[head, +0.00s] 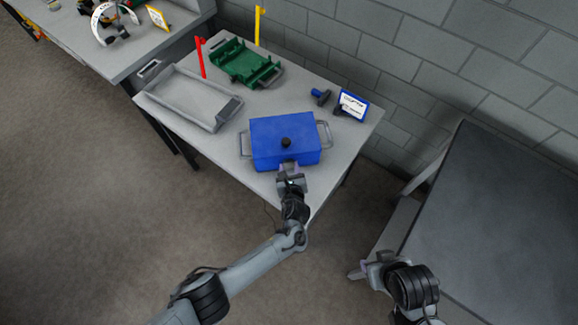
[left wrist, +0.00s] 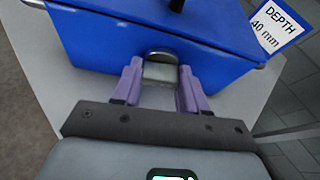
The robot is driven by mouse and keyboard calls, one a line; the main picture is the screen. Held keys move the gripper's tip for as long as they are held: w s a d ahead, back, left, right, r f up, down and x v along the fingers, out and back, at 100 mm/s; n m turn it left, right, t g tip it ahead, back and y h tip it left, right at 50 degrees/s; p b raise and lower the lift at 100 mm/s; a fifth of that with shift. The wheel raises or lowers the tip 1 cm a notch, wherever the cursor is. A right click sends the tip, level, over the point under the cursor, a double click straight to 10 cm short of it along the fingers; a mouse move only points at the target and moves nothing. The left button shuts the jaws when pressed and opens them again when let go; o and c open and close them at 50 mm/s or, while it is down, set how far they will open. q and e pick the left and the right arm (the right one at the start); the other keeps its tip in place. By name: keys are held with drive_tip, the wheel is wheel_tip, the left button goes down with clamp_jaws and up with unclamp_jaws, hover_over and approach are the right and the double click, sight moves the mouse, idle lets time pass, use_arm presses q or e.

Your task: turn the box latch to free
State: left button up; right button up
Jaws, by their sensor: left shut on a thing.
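The blue box (head: 284,140) with a lid, a black knob (head: 286,142) and grey side handles stands near the front of the table. Its latch, a grey metal tab (left wrist: 161,68), is on the near face in the left wrist view. My left gripper (head: 290,170) is at that face, with its purple fingers (left wrist: 158,82) on either side of the latch and shut on it. The fingers hide the latch in the head view. My right gripper (head: 361,269) is off the table at the lower right; its jaw opening is unclear.
A blue-handled tool (head: 320,97) and a sign (head: 352,105) stand behind the box. A dark table (head: 500,215) is at right.

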use_arm(q)
drive_tip(key=shift+m, duration=0.4)
drive_tip(key=shift+f+y, duration=0.15)
drive_tip(key=shift+y, duration=0.15)
drive_tip(key=o, duration=1.1)
drive_tip(key=shift+c, duration=0.2)
drive_tip(key=shift+s+r+p, duration=0.1)
drive_tip(key=shift+r+p, duration=0.1)
drive_tip(key=shift+p, duration=0.15)
drive_tip(key=shift+s+d+r, duration=0.1)
drive_tip(key=shift+s+r, duration=0.05)
drive_tip(key=shift+s, duration=0.05)
drive_tip(key=p+v, duration=0.5)
drive_tip(key=v, duration=0.5)
